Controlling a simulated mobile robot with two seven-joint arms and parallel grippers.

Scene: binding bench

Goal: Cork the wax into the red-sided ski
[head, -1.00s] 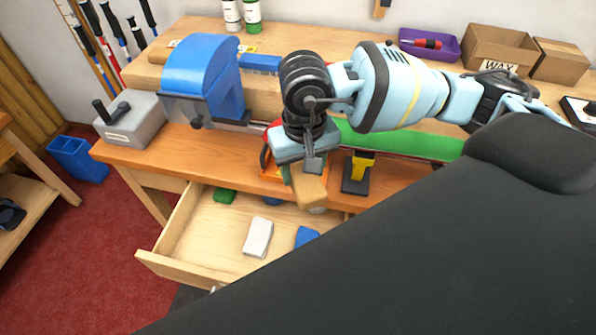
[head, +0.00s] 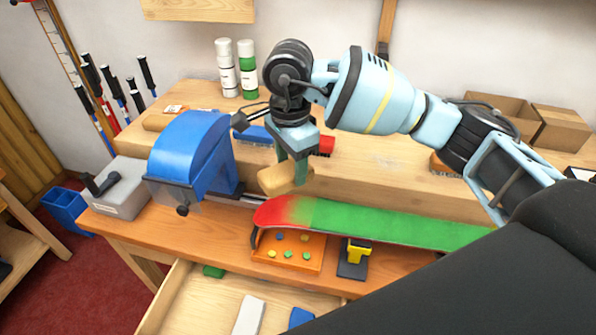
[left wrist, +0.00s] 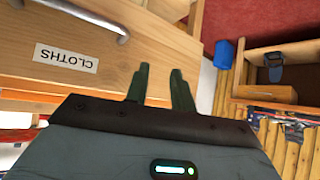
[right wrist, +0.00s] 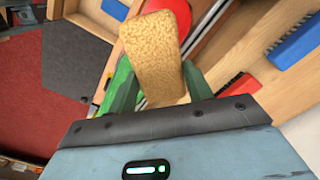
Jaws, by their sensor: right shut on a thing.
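The ski (head: 385,225) lies along the bench with a red tip at the left and a green length to the right. My right gripper (head: 292,180) is shut on a tan cork block (head: 280,178) and holds it above and behind the ski's red tip, apparently clear of it. The right wrist view shows the cork (right wrist: 157,60) between the green fingers. My left gripper (left wrist: 162,80) shows only in the left wrist view, with a gap between its fingers and nothing in it, in front of a drawer labelled CLOTHS (left wrist: 110,55). I cannot make out wax on the ski.
A blue domed machine (head: 190,150) stands left of the ski tip. An orange tray (head: 312,262) with small coloured pieces and a yellow-and-black stand (head: 354,258) are at the ski's near side. An open drawer (head: 200,300) juts out in front. Brushes lie behind.

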